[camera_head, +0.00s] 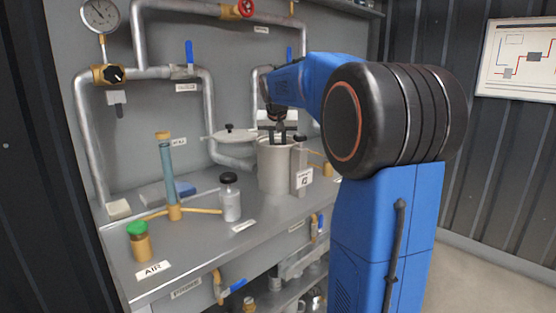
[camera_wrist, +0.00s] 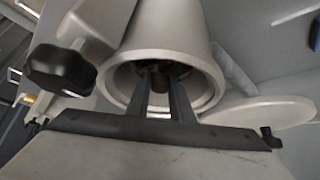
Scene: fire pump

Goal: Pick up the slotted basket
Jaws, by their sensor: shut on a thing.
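The grey cylindrical strainer housing (camera_head: 275,172) stands on the bench with its mouth open. My gripper (camera_head: 279,138) is at this mouth from above. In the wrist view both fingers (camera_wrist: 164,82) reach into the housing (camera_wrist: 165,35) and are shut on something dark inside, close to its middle. I take this to be the slotted basket, but its body and slots are hidden by the housing wall and shadow. The round lid (camera_head: 230,135) is swung aside to the left; it also shows at the right in the wrist view (camera_wrist: 262,113).
A black knob (camera_wrist: 60,70) sits close beside the housing mouth. A black-capped bottle (camera_head: 230,198), a blue tube on a tan stand (camera_head: 168,175) and a green-capped jar (camera_head: 139,242) stand left. Pipes (camera_head: 140,74) run behind. The front bench has some free room.

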